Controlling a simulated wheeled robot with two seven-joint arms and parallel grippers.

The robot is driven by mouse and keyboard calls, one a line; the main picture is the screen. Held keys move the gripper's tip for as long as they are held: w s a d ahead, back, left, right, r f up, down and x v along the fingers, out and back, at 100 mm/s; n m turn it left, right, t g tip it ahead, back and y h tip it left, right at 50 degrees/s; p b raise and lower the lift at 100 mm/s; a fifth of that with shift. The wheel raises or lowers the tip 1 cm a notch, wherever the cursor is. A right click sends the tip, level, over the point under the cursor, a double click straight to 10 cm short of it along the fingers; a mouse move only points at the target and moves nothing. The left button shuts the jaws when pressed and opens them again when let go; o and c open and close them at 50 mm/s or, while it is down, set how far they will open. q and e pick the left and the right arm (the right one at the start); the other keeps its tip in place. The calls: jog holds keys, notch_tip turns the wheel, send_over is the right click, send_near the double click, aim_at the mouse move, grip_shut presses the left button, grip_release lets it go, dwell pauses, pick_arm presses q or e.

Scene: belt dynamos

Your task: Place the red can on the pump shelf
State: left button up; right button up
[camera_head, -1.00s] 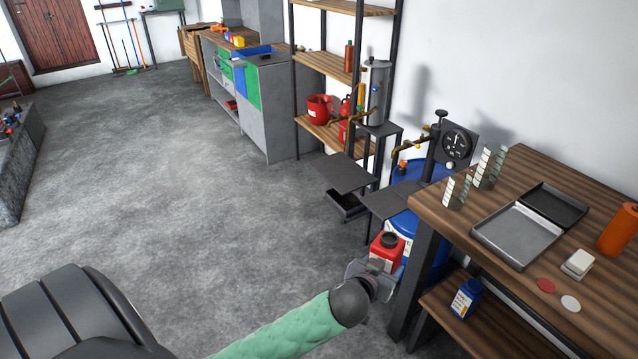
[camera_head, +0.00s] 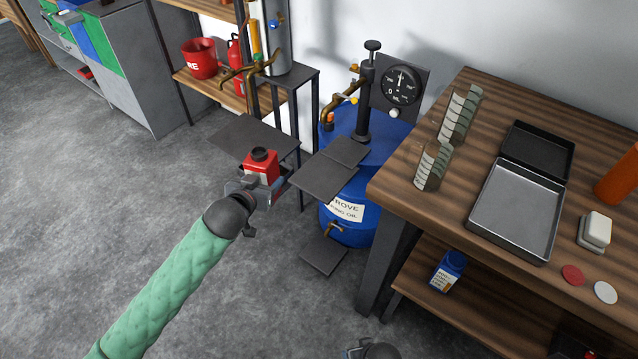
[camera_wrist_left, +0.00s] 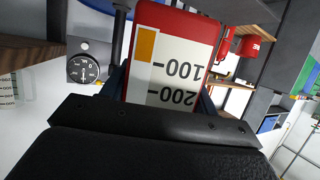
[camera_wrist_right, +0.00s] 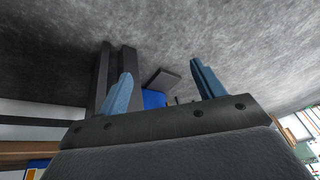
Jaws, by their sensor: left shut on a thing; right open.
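The red can (camera_head: 262,168), with a black cap and a white label, is held upright by my left gripper (camera_head: 256,187), which is shut on it. Its label fills the middle of the left wrist view (camera_wrist_left: 178,75). A dark grey plate (camera_head: 322,178), apparently the pump shelf, sticks out below the pump's spout, just right of the can, and looks empty. My right gripper (camera_wrist_right: 160,82) is open and empty; part of it shows at the bottom of the head view.
Another grey plate (camera_head: 253,137) lies behind the can, and a low one (camera_head: 323,254) sits under the drum's tap. The blue drum (camera_head: 343,212) stands beside the wooden workbench (camera_head: 418,207), which carries a metal tray (camera_head: 516,210). Open floor lies left.

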pick_arm(q)
jog(key=w+d+f+m+g+h+b, duration=0.1)
jog(key=w+d+f+m+h+b, duration=0.25)
jog(key=f+b, duration=0.45)
pick_arm(e)
jog(key=w+a+f+t+y, duration=0.2)
jog(key=a+f+t, duration=0.1)
jog(key=a+f, duration=0.35)
pick_arm(q)
send_over(322, 176)
notch_tip(322, 176, down, 4)
jog(key=shift+r+g+h, duration=0.1)
jog(key=shift+g+h, duration=0.25)
jog(key=shift+g, duration=0.05)
jog(key=shift+f, duration=0.5)
pick_arm(e)
notch_tip(322, 176, up, 4)
jog(key=shift+d+f, duration=0.1)
jog(key=shift+d, duration=0.05)
pick_arm(q)
jog(key=o, duration=1.3)
pick_arm(e)
jog(key=shift+f, duration=0.1)
